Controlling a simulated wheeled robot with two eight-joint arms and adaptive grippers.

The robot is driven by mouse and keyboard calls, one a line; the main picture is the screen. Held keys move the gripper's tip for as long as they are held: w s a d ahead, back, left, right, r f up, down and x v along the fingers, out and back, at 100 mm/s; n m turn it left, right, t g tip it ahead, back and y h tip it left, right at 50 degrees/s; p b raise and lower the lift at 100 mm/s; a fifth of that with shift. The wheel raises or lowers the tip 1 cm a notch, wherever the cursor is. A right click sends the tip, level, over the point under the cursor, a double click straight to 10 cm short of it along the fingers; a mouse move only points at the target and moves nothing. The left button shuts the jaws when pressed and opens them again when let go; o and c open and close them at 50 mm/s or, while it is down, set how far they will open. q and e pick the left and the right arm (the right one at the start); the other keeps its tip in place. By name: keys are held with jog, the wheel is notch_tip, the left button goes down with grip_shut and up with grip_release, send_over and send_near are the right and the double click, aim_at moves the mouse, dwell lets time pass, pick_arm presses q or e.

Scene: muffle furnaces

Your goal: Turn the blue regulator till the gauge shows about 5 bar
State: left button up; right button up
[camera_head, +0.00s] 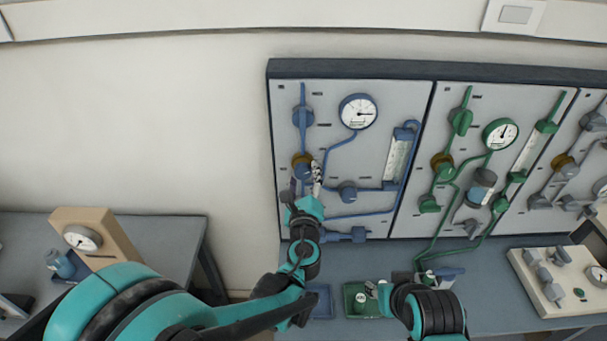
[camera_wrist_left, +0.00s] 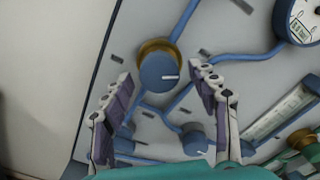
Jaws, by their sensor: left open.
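The blue regulator is a round blue knob with a white mark and a brass collar; it shows in the wrist view (camera_wrist_left: 157,73) and on the left panel in the head view (camera_head: 303,170). My left gripper (camera_head: 305,184) is at this knob. In the wrist view its two fingers (camera_wrist_left: 162,84) are spread, one to each side just below the knob, with nothing held. The blue-rimmed gauge (camera_head: 358,112) is up and right of the knob; its needle points about right. The gauge is cut off in the wrist view (camera_wrist_left: 306,22). My right gripper is low by the bench, its fingers unclear.
Blue pipes and another blue knob (camera_head: 347,191) lie close right of the regulator. A flowmeter (camera_head: 398,158) stands farther right. The green panel (camera_head: 480,130) is beside it. A blue tray (camera_head: 319,302) and a green tray (camera_head: 349,300) sit on the bench below.

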pick_arm(q)
jog(key=s, duration=1)
jog(key=shift+s, duration=0.25)
dwell(1.1)
jog(key=s+a+f+n+g+y, duration=0.2)
jog(key=a+n+g, duration=0.1)
jog(key=a+n, duration=0.45)
jog(key=s+a+f+n+g+y, duration=0.1)
jog(key=a+f+n+g+y, duration=0.15)
jog(key=a+n, duration=0.45)
jog(key=s+a+f+n+g+h, duration=0.1)
jog(key=s+f+n+g+h, duration=0.1)
jog(key=s+n, duration=0.4)
jog(key=s+a+f+n+g+h, duration=0.2)
jog(key=s+n+g, duration=0.1)
jog(key=s+n, duration=0.4)
jog(key=shift+a, duration=0.25)
